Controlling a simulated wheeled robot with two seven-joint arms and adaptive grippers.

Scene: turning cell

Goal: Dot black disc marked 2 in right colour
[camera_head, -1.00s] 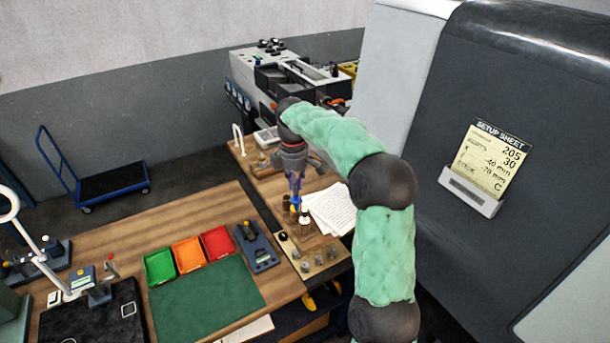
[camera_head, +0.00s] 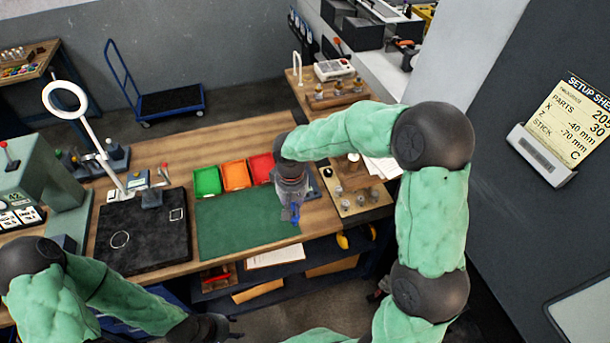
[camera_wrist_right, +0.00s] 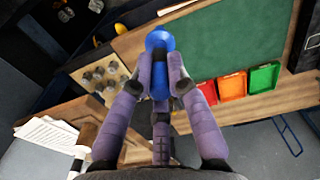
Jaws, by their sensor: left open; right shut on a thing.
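My right gripper (camera_head: 291,212) is shut on a blue thing (camera_wrist_right: 158,41), a rounded tool like a marker or dauber. In the head view it hangs over the right end of the green mat (camera_head: 235,222). In the right wrist view the fingers (camera_wrist_right: 160,75) close on the blue thing from both sides. My left gripper (camera_head: 215,326) is at the lower left, in front of the bench, with its fingers hard to make out. I cannot pick out a black disc marked 2. A tan plate (camera_head: 352,213) with several small grey round pieces (camera_wrist_right: 98,74) stands right of the mat.
Green (camera_head: 207,182), orange (camera_head: 236,176) and red (camera_head: 262,168) trays line the mat's back edge. A black pad (camera_head: 140,250) and a ring lamp (camera_head: 66,97) stand to the left. A setup sheet (camera_head: 570,120) hangs on the machine at right. The mat is clear.

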